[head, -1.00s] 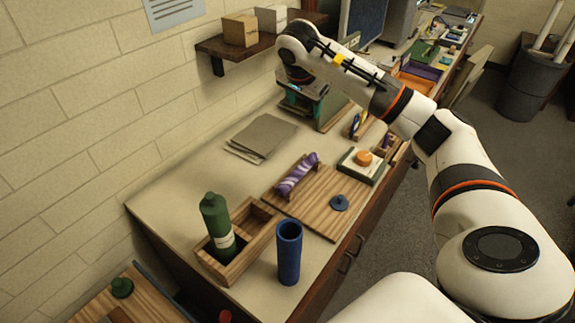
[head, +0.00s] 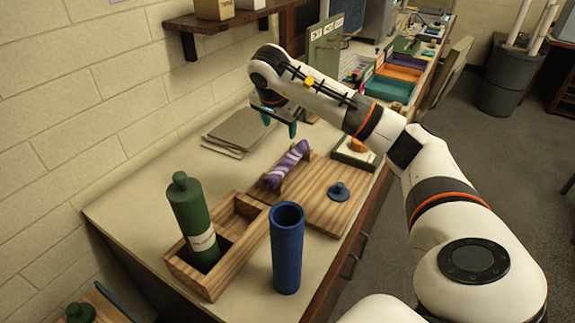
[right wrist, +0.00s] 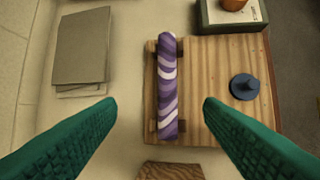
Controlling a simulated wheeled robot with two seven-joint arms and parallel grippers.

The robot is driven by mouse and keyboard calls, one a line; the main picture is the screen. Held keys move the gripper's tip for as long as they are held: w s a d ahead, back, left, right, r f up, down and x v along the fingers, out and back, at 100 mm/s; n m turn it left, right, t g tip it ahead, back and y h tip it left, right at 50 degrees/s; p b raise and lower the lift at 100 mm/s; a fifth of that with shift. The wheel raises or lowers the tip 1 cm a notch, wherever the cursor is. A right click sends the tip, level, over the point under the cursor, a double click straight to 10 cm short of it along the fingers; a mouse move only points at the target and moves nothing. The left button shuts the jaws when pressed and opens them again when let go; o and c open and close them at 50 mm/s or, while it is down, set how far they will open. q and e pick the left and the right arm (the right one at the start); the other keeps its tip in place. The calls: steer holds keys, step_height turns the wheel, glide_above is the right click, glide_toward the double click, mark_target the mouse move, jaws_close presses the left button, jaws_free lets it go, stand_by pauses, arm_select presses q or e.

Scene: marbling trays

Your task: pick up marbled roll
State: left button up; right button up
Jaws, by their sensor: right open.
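The marbled roll (head: 288,164), purple with white swirls, lies on a wooden cradle at the left edge of a wooden board (head: 325,205). It also shows in the right wrist view (right wrist: 167,85), running upright in the picture between my fingers. My right gripper (head: 279,120) is open and empty above and behind the roll in the head view. In the right wrist view its teal fingers (right wrist: 160,108) are spread wide to either side of the roll, apart from it. My left gripper is not in view.
A blue tube (head: 287,250) stands upright at the front. A green bottle (head: 193,220) leans in a wooden box (head: 240,230). A blue knobbed lid (head: 338,191) sits on the board. Grey sheets (head: 240,131) lie by the wall, under a shelf (head: 225,20).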

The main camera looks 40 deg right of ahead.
steer(key=b, duration=0.3)
glide_toward(285, 162)
steer(key=x, duration=0.1)
steer(key=p+x, duration=0.1)
steer(key=x, duration=0.3)
steer(key=shift+w+p, duration=0.3)
steer(key=shift+w, duration=0.1)
steer(key=x, duration=0.1)
steer(key=p+x, duration=0.1)
steer(key=x, duration=0.1)
steer(key=s+x, duration=0.1)
steer(key=x, duration=0.1)
steer(key=shift+w+d+f, duration=0.15)
steer(key=shift+f, duration=0.2)
steer(key=c, duration=1)
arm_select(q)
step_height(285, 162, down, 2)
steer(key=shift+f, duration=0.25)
arm_select(e)
steer(key=shift+r, duration=0.1)
steer(key=shift+c, duration=0.4)
